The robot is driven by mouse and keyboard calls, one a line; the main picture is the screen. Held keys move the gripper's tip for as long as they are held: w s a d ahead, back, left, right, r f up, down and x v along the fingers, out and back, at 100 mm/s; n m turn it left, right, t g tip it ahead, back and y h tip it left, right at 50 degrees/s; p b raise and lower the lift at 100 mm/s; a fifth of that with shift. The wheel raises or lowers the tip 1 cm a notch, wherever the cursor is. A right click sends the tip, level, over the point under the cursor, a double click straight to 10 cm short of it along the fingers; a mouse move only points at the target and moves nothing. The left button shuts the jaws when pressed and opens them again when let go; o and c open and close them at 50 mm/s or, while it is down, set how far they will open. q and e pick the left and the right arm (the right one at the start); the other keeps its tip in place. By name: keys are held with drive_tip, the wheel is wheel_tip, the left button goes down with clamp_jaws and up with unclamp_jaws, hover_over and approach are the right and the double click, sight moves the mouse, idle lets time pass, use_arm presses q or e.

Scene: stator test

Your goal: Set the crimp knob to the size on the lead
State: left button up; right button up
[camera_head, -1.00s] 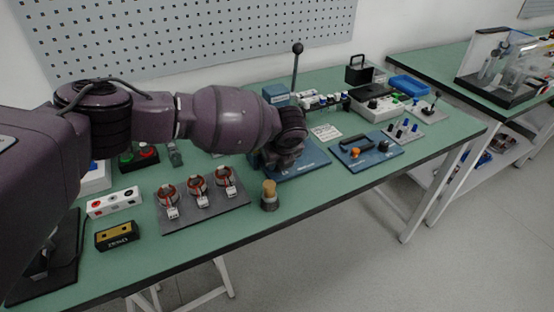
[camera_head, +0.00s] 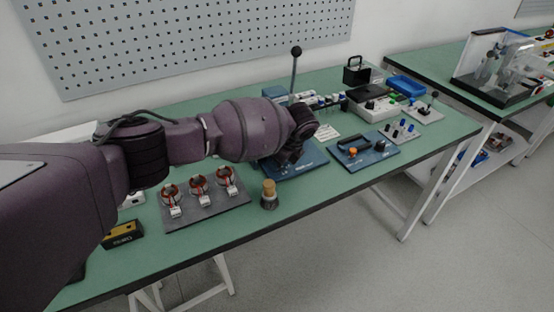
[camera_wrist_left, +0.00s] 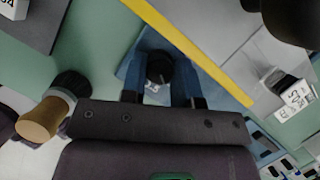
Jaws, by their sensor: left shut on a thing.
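The crimp press has a blue base (camera_head: 298,171) and an upright lever with a black ball (camera_head: 296,51). Its black round crimp knob (camera_wrist_left: 160,67) shows in the left wrist view, with small white marks just below it that I cannot read. My left gripper (camera_wrist_left: 161,80) is shut on the knob, one finger on each side. In the head view my wrist hides the knob. A white tag (camera_wrist_left: 297,98) with dark print is at the right of the wrist view; its print is too small to read surely. My right gripper is not in view.
Three wound stators with white tags stand on a grey plate (camera_head: 206,212). A blue panel with an orange knob (camera_head: 363,152) lies right of the press. A yellow-faced box (camera_head: 122,233) is at left.

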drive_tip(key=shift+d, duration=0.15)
use_arm(q)
drive_tip(key=o, duration=0.7)
drive_tip(key=shift+o, duration=1.1)
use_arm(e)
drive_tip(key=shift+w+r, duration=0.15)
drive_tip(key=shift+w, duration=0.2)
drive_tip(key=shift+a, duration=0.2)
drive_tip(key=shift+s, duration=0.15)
